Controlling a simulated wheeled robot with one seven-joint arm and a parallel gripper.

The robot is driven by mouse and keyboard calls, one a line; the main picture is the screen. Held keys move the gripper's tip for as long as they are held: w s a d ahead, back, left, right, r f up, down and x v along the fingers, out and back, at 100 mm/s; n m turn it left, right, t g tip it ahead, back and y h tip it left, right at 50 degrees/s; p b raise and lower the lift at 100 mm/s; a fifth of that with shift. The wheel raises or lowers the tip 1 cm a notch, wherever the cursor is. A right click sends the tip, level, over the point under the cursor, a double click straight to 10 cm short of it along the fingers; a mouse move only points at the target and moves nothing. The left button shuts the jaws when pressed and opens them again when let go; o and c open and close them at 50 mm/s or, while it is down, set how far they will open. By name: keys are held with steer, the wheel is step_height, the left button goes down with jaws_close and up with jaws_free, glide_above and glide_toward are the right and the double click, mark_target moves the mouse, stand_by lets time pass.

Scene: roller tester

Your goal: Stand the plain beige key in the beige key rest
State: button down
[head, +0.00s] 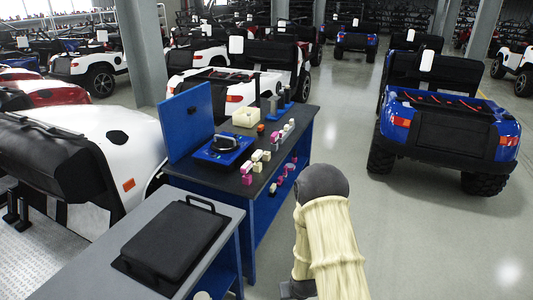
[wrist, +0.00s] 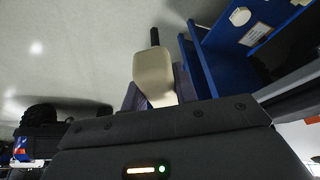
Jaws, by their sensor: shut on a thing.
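In the wrist view a plain beige key (wrist: 153,78) with a thin black shaft sits between the fingers of my gripper (wrist: 156,98). The gripper is shut on its beige head, and the shaft points away from the gripper. In the head view my arm is at the lower right, beside the dark worktable; the gripper and key are hidden there. Several small beige and pink blocks (head: 257,167) stand along the table's right side. They are too small to tell which one is the beige key rest.
The dark-topped table (head: 222,183) has a blue frame, an upright blue panel (head: 187,122), a blue device with a black handle (head: 224,146) and a cream bin (head: 246,117). A grey bench with a black case (head: 172,247) is in front. Floor right of the table is clear.

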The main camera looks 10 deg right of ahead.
steer(key=s+f, duration=0.3)
steer(key=f, duration=1)
steer(key=shift+s, duration=0.3)
steer(key=shift+d+f, duration=0.1)
